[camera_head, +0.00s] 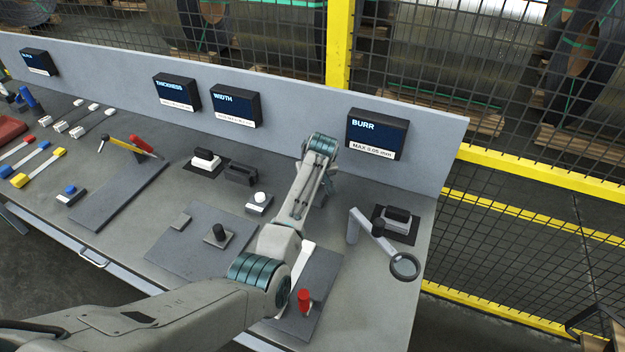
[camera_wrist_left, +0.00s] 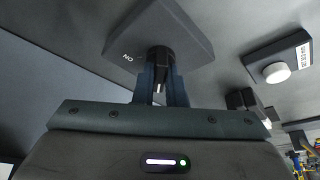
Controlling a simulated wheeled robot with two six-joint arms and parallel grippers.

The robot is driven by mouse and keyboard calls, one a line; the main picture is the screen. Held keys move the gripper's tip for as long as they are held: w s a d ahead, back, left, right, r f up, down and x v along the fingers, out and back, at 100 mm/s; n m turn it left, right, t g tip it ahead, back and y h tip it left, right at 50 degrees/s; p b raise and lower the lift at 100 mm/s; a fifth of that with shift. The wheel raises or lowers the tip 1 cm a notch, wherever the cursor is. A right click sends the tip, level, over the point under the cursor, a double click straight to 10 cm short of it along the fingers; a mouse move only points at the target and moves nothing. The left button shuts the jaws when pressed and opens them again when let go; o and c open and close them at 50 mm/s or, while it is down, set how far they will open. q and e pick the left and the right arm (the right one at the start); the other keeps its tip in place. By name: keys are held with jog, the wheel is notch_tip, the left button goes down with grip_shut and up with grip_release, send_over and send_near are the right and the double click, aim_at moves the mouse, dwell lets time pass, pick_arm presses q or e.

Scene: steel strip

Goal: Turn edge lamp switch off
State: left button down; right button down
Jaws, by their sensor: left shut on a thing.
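The edge lamp switch shows in the left wrist view as a grey plate (camera_wrist_left: 190,35) marked ON near its left corner, with a black knob (camera_wrist_left: 159,56) on it. My left gripper (camera_wrist_left: 160,84) is shut on the black knob, one finger on each side. In the head view my left gripper (camera_head: 325,192) is over the bench below the BURR display, and my arm hides the switch there. Whether the knob is turned to ON cannot be told. My right gripper is not in view.
A white push button on a box (camera_head: 259,198) stands left of my arm. A crank-like gauge with a ring (camera_head: 403,265) stands to the right. The BURR display (camera_head: 377,133) is on the back panel (camera_head: 430,155). A red-handled tool (camera_head: 304,300) lies in front.

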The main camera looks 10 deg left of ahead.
pick_arm(q)
jog(key=c, duration=1.5)
grip_release()
jog(key=shift+r, duration=0.1)
jog(key=b+v, duration=0.3)
jog(key=v, duration=0.7)
jog(key=shift+s+d+r, duration=0.1)
jog(key=shift+s+r, duration=0.05)
jog(key=shift+r, duration=0.1)
